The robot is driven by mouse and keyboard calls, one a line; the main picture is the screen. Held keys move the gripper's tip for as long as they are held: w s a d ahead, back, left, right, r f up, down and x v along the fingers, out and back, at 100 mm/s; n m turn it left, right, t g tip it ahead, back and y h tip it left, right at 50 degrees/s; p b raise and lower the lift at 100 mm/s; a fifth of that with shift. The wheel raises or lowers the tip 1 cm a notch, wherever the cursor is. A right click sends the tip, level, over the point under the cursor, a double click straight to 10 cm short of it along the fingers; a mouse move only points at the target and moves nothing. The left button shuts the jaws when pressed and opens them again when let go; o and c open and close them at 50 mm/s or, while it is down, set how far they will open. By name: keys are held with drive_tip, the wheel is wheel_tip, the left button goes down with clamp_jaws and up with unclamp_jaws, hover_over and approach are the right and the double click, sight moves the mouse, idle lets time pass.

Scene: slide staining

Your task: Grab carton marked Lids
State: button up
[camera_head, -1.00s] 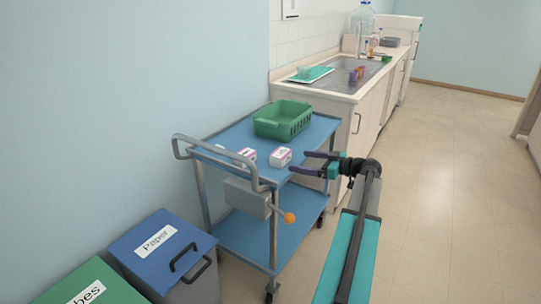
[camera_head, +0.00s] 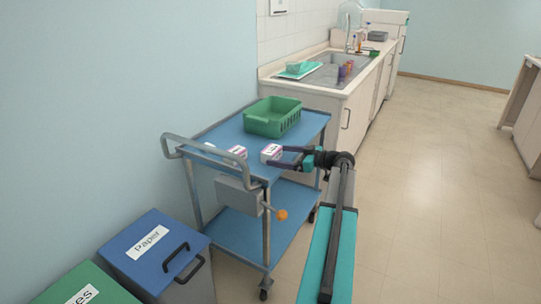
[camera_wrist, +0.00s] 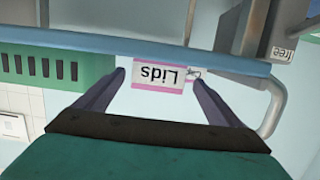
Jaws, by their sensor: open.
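The small white and pink carton (camera_head: 270,152) stands on the trolley's blue top shelf, near its right edge. In the wrist view the carton (camera_wrist: 160,75) appears upside down, with the word "Lids" on its face. My gripper (camera_head: 283,157) is open, coming from the right at the carton's height. In the wrist view my gripper's fingers (camera_wrist: 158,78) show one on each side of the carton, with a gap on the left and the right one close to its edge. I cannot tell whether that finger touches it.
A similar carton (camera_head: 237,152) stands to the left, with another white item (camera_head: 209,146) behind the handle. A green basket (camera_head: 272,118) sits farther back on the trolley. Bins, one blue and marked Paper (camera_head: 155,250), stand front left. Floor to the right is clear.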

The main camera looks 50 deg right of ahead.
sight(277, 155)
drive_tip(key=shift+x, duration=1.8)
drive_tip(key=shift+w, duration=0.1)
drive_tip(key=p+x, duration=0.1)
drive_tip(key=x, duration=0.2)
drive_tip(key=shift+w+d+r, duration=0.1)
drive_tip(key=shift+w, duration=0.15)
drive_tip(key=shift+x, duration=0.8)
drive_tip(key=c, duration=1.1)
drive_tip(key=shift+r, duration=0.1)
